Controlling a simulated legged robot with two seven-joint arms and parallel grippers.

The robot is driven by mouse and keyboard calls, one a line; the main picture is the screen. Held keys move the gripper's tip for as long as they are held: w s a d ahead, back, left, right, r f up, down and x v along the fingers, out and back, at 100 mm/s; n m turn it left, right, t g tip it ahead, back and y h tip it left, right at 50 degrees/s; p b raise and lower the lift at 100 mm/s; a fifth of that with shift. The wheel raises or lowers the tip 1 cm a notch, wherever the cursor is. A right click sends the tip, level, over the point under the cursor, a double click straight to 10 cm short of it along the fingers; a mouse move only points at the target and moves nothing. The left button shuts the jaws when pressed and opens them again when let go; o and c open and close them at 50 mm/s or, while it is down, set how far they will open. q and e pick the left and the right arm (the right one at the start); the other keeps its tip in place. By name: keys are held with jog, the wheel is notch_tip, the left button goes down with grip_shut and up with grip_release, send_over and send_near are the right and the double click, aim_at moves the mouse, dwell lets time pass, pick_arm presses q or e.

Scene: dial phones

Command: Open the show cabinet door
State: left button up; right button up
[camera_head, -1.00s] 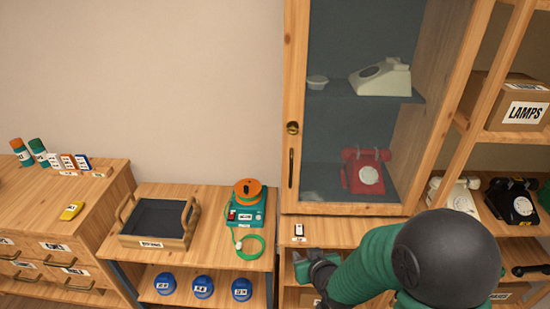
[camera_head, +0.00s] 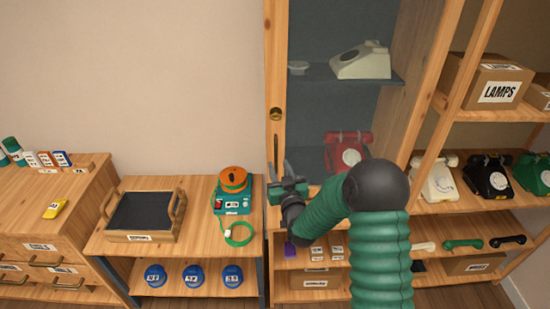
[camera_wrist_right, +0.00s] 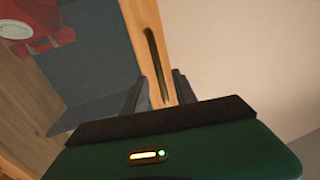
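The show cabinet's glass door (camera_head: 322,112) has a light wood frame and looks shut. A round brass knob or lock (camera_head: 276,114) sits on its left stile. Below it is a slim dark vertical handle (camera_head: 276,152), which also shows in the wrist view (camera_wrist_right: 155,58). My right gripper (camera_head: 280,172) is at the handle's lower end. In the wrist view its two dark fingers (camera_wrist_right: 160,92) are spread, pointing at the stile, with the handle ahead between them. I cannot tell whether they touch it. My left gripper is not in view.
Behind the glass stand a cream phone (camera_head: 362,62) and a red phone (camera_head: 347,150). Open shelves at the right hold phones and a LAMPS box (camera_head: 490,82). A low bench at the left carries a tray (camera_head: 142,214) and a green-orange device (camera_head: 233,190). The wall left of the door is bare.

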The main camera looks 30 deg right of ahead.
aim_at(276, 171)
jog(key=x, duration=0.5)
jog(key=shift+d, duration=0.1)
jog(key=shift+c, duration=0.2)
grip_shut()
jog(key=shift+s, duration=0.1)
dwell(0.9)
